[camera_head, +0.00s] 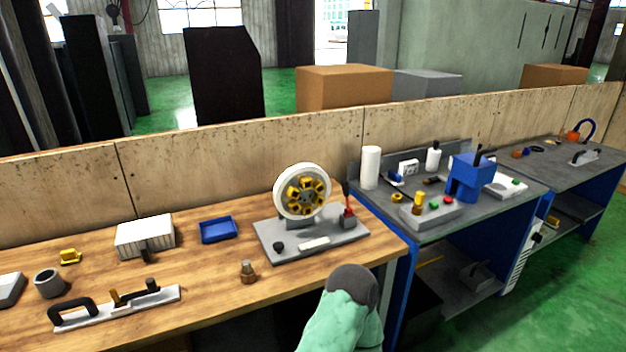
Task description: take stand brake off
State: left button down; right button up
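The stand is a grey base plate (270,239) near the right end of the wooden bench. It carries an upright white wheel (284,204) with a yellow and dark hub. At the plate's right side is a small red part with a dark upright handle (347,212), which looks like the brake lever. A black knob (279,246) and a pale label plate (314,243) are on the base too. One pale green arm link of mine with a dark grey rounded end shows at the bottom centre, in front of the bench. No gripper fingers show.
A small brass-coloured part (247,271) stands in front of the stand. A blue tray (219,230), a white ribbed box (145,236) and a black-handled tool (115,306) lie to the left. A grey bench (440,228) with a blue device (470,178) adjoins on the right.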

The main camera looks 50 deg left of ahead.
aim_at(346, 185)
jog(key=i+l+u, duration=0.25)
jog(key=u, duration=0.2)
jog(key=i+l+u, duration=0.55)
jog(key=l+u, duration=0.35)
jog(key=i+l+u, duration=0.1)
jog(key=l+u, duration=0.3)
jog(key=l, duration=0.1)
